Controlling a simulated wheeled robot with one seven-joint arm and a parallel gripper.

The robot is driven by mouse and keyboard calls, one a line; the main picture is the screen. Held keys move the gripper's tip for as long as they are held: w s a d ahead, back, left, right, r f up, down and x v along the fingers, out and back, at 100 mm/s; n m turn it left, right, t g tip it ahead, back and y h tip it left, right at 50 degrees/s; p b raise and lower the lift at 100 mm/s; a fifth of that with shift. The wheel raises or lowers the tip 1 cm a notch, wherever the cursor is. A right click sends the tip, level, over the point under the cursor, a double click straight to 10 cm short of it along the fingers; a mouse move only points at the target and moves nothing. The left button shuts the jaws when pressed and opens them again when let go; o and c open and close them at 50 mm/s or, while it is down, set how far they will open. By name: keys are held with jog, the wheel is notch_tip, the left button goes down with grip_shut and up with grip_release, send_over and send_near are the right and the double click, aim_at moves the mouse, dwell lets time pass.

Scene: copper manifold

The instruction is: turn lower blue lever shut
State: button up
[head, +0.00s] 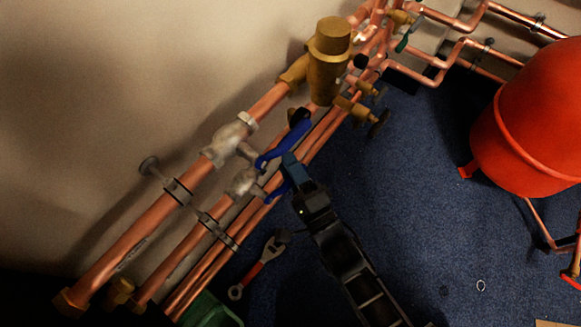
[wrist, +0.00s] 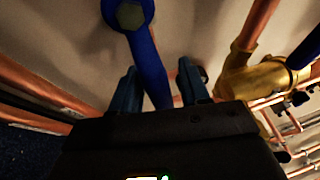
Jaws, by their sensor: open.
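Two blue levers sit on grey valves on the copper pipes in the head view. The upper blue lever (head: 288,142) slants up to the right along its pipe. The lower blue lever (head: 275,191) is partly hidden behind my gripper (head: 291,166). In the wrist view, a blue lever (wrist: 148,65) with a hex bolt at its pivot runs down between the two fingers of my gripper (wrist: 160,80); it appears to be the lower one. My gripper is open around it. Whether a finger touches the lever cannot be told. Another blue part (wrist: 304,52) shows at the right edge.
A large brass fitting (head: 328,60) stands up-right of the levers. Parallel copper pipes (head: 125,256) run along the wall. A red-handled wrench (head: 258,267) lies on the blue floor (head: 430,210). A red tank (head: 535,120) stands at the right; floor between is largely clear.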

grip_shut()
dwell(0.4)
